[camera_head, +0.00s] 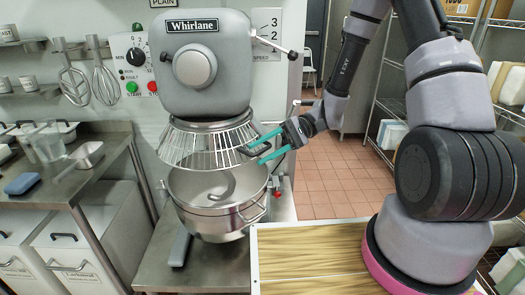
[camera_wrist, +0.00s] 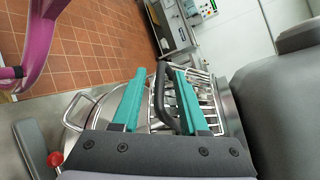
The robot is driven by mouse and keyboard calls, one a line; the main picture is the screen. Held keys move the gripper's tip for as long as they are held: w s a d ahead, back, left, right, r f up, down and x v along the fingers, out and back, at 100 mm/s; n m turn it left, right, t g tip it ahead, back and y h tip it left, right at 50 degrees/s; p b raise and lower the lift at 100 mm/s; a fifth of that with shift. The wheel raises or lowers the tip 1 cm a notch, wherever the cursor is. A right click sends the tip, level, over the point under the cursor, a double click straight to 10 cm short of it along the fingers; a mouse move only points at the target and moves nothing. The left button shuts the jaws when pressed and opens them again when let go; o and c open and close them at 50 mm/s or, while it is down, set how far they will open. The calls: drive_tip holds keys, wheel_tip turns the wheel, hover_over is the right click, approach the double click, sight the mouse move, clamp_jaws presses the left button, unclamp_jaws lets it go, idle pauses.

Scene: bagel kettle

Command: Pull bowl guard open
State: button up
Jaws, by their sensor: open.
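The wire bowl guard (camera_head: 205,146) forms a slatted ring under the grey Whirlane mixer head (camera_head: 203,65), above the steel bowl (camera_head: 222,205). A curved dough hook shows in the bowl. My gripper (camera_head: 262,149) is at the guard's right side, its teal fingers pointing left. In the wrist view the fingers of my gripper (camera_wrist: 158,92) are apart. A dark guard handle (camera_wrist: 161,98) stands between them, nearer the right finger. I cannot tell whether a finger touches it. The guard's bars (camera_wrist: 206,98) show behind the right finger.
A red-knobbed lever (camera_head: 277,194) is right of the bowl. A wooden-topped surface (camera_head: 310,262) stands in front. A steel table (camera_head: 60,180) with containers is at left. Wire shelving (camera_head: 390,75) stands at right, with open tiled floor (camera_head: 335,170) between.

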drive_tip(key=shift+a, duration=0.1)
clamp_jaws()
drive_tip(key=shift+s+f, duration=0.15)
idle(1.3)
